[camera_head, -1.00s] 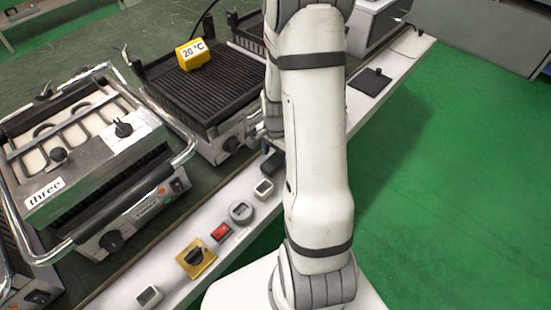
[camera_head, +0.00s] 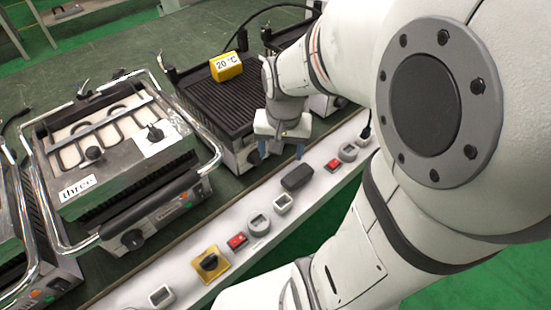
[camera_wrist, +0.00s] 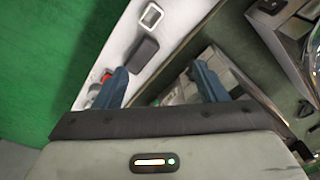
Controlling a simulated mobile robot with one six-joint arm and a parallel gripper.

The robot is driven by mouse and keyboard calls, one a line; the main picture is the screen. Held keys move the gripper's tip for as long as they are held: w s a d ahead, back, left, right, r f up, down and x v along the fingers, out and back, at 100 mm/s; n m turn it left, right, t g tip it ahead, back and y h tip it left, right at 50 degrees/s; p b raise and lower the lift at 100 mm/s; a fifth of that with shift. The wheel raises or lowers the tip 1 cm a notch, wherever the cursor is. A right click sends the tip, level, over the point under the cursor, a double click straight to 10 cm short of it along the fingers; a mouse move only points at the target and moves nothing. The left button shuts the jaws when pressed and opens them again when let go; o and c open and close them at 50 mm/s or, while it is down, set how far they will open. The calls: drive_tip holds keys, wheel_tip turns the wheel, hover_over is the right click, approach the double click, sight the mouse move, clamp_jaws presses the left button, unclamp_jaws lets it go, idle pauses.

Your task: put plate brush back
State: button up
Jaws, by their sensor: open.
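A small dark block (camera_head: 297,177) lies on the white ledge (camera_head: 190,282) in front of the ribbed grill (camera_head: 222,100). It may be the plate brush, but no bristles or handle can be made out. In the wrist view the dark block (camera_wrist: 143,54) lies ahead of the left finger, apart from it. My gripper (camera_head: 281,148) points down near the front edge of the ribbed grill, just behind the block. In the wrist view my gripper (camera_wrist: 160,78) has its two blue fingers spread with nothing held between them.
A yellow 20 °C marker (camera_head: 226,66) sits on the ribbed grill. A grill labelled "three" (camera_head: 110,150) stands to its left. Switches, including a yellow one (camera_head: 210,263) and a red one (camera_head: 237,241), and small displays line the ledge. Green floor is clear at right.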

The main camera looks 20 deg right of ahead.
drive_tip(key=s+a+r+n, duration=0.3)
drive_tip(key=s+a+n, duration=0.1)
drive_tip(key=s+n, duration=0.1)
drive_tip(key=shift+s+r+t, duration=0.35)
drive_tip(key=shift+s+t, duration=0.05)
